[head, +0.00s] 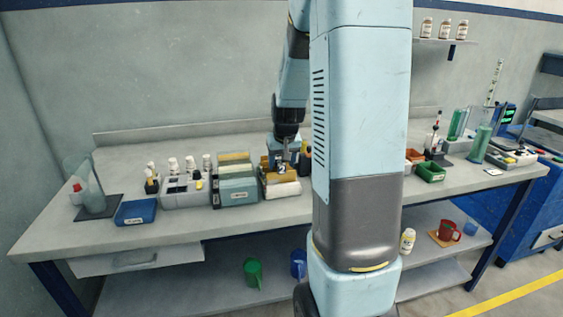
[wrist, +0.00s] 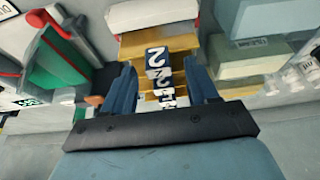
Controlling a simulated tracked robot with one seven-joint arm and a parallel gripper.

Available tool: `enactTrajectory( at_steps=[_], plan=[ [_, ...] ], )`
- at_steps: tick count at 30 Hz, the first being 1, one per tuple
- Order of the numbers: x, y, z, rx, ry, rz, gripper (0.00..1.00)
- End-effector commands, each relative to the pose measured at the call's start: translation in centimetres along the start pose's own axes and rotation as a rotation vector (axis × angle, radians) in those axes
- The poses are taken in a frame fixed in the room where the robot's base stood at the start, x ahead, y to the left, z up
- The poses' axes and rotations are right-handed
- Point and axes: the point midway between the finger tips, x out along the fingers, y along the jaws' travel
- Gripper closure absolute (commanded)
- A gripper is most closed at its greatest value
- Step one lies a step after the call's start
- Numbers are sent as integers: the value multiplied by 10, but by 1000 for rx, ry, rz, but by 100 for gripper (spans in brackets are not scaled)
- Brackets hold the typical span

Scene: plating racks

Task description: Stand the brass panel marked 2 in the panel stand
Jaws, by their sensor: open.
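Brass-coloured panels (head: 270,178) stand close together on the bench below my gripper (head: 284,153). One bears a dark label with a white 2. In the wrist view, the panel marked 2 (wrist: 157,58) shows between my fingers, with more labelled panels behind it whose marks are partly hidden or hard to read. My gripper (wrist: 163,92) is open, with one blue finger on each side of the panels; I cannot tell whether they touch. A white block (wrist: 150,13) lies at the front of this group. I cannot tell for certain which holder is the panel stand.
A grey-green labelled box (head: 238,190) stands just left of the panels. Further left are a grey rack with bottles (head: 185,197) and a blue tray (head: 136,211). A green bin (head: 430,171) is to the right. My arm hides the bench's middle. The front bench strip is clear.

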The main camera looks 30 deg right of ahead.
Motion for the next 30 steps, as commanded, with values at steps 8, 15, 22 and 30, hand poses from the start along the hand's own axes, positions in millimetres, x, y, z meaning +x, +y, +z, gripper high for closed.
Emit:
enactTrajectory(
  at_steps=[8, 15, 22, 30],
  plan=[
    [-4, 0, 0, 0, 1, 0, 41],
    [-34, 0, -1, -1, 4, 0, 41],
    [-77, 0, -1, 0, 5, 0, 41],
    [-120, 0, -1, -1, 2, 0, 41]
  ],
)
